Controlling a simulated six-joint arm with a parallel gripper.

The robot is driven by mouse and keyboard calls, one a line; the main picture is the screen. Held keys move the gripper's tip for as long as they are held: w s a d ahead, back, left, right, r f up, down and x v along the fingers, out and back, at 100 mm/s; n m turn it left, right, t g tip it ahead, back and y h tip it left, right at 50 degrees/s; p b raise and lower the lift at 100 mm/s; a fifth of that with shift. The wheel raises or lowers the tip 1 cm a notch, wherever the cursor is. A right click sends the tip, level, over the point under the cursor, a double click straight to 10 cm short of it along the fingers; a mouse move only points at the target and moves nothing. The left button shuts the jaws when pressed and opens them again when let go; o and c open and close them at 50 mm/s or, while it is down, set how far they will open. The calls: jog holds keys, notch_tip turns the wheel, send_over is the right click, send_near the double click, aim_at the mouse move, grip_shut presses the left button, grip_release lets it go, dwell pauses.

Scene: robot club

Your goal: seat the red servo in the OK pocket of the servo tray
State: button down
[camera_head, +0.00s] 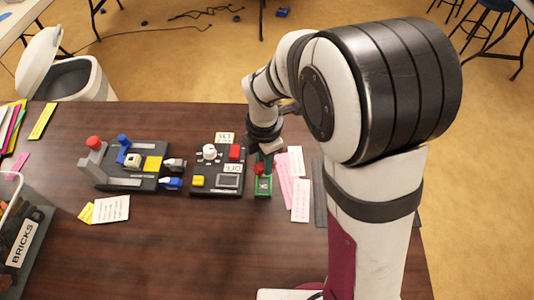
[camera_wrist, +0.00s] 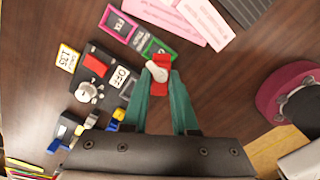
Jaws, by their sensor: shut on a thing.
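My gripper (camera_wrist: 162,80) has teal fingers and is shut on the red servo (camera_wrist: 161,61), which has a white horn on it. The servo tray lies on the table beside a dark control box. In the wrist view its pink-framed FIX pocket (camera_wrist: 118,23) is at the left end and its green-framed pocket (camera_wrist: 154,45) is nearest the servo. The servo covers part of the green pocket's near corner. In the head view the green end (camera_head: 263,186) shows just in front of the servo (camera_head: 257,169); my arm hides the far end. I cannot tell the servo's height above the tray.
The control box (camera_head: 217,165) with a white knob stands close to the left. A fixture (camera_head: 130,165) with a red knob is farther left. Pink and white paper strips (camera_head: 299,200) lie right of the tray. A brick bin (camera_head: 25,235) is at the left edge.

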jog(key=n, duration=0.6)
jog(key=shift+s+a+f+n, duration=0.1)
jog(key=shift+f+n, duration=0.25)
jog(key=shift+n, duration=0.05)
jog(key=n, duration=0.4)
jog(key=shift+a+f+n, duration=0.1)
jog(key=shift+f+n, duration=0.2)
jog(key=shift+n, duration=0.1)
jog(key=shift+f, duration=1.95)
jog(key=shift+f, duration=0.45)
jog(key=shift+f, duration=0.45)
jog(key=shift+f, duration=0.15)
jog(key=shift+f, duration=0.25)
jog(key=shift+f, duration=0.1)
